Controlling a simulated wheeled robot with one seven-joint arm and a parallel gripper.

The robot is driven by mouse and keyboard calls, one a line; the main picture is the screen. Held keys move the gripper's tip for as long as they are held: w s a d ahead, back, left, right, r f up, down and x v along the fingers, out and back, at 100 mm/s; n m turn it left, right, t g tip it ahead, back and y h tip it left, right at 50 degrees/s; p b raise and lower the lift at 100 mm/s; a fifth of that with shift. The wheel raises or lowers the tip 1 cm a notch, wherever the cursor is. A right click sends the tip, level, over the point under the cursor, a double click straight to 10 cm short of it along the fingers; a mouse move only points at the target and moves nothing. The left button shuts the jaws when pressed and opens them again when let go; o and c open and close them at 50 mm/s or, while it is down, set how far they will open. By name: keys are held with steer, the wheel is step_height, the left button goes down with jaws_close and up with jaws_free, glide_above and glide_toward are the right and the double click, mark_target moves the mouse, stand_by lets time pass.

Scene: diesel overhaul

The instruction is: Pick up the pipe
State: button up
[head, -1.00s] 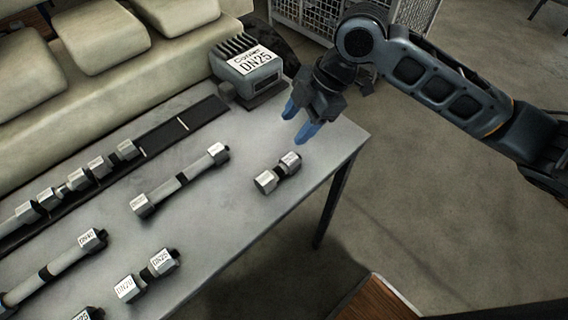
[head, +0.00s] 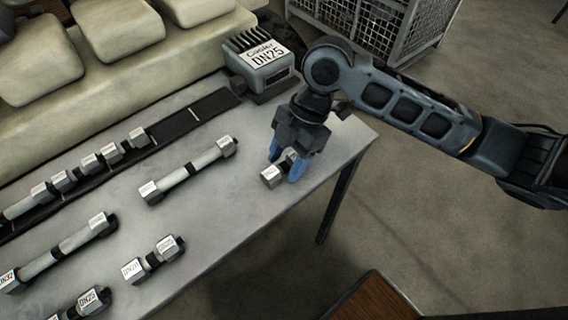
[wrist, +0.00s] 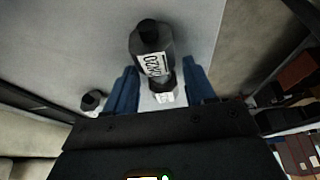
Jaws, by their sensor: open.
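My gripper (head: 285,166) points down at the right end of the grey table (head: 235,195), with its blue fingers open. A short pipe (head: 271,176) with silver hex ends and a dark middle lies on the table between and beside the fingers; the fingers partly hide it in the head view. In the wrist view the pipe (wrist: 152,50) runs away from me, its near part between the two fingers and its far end, labelled DN20, beyond them. I cannot tell whether either finger touches it.
A cooler labelled DN25 (head: 262,65) stands at the table's back right. Longer pipes (head: 190,172) and another short pipe (head: 153,260) lie to the left. A dark strip (head: 185,124) holds several fittings. A wire cage (head: 372,22) stands behind, a wooden surface (head: 375,300) in front.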

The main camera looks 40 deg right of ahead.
steer(key=shift+f, duration=0.1)
steer(key=c, duration=1)
steer(key=shift+o, duration=0.2)
